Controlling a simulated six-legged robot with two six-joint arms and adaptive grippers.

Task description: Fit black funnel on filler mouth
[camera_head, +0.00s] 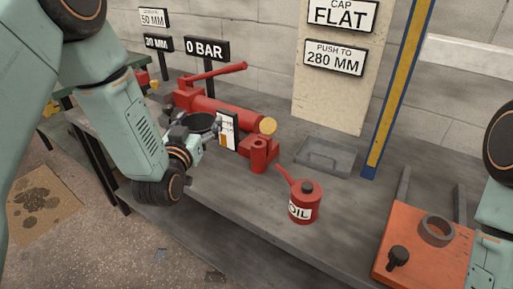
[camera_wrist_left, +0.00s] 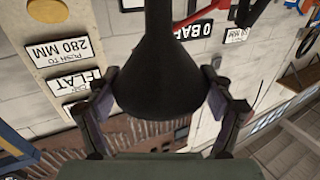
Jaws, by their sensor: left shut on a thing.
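My left gripper (camera_head: 203,138) is shut on the black funnel (camera_head: 203,122) and holds it up in front of the red pump. In the left wrist view the funnel (camera_wrist_left: 160,82) sits between the two fingers, wide cone near the palm side and narrow spout pointing to the picture's top. That picture is upside down, so the spout points down. In the head view the dark round rim faces up. An open grey ring (camera_head: 437,230) stands on an orange box at the right; I cannot tell whether it or the upright red cylinder (camera_head: 259,148) is the filler mouth. My right gripper is out of view.
A red pump (camera_head: 212,105) with a lever lies behind the funnel. A red oil can (camera_head: 305,202) stands mid-bench, a grey tray (camera_head: 325,157) behind it. The orange box (camera_head: 408,240) carries a black knob (camera_head: 398,256). Bare bench lies between can and box.

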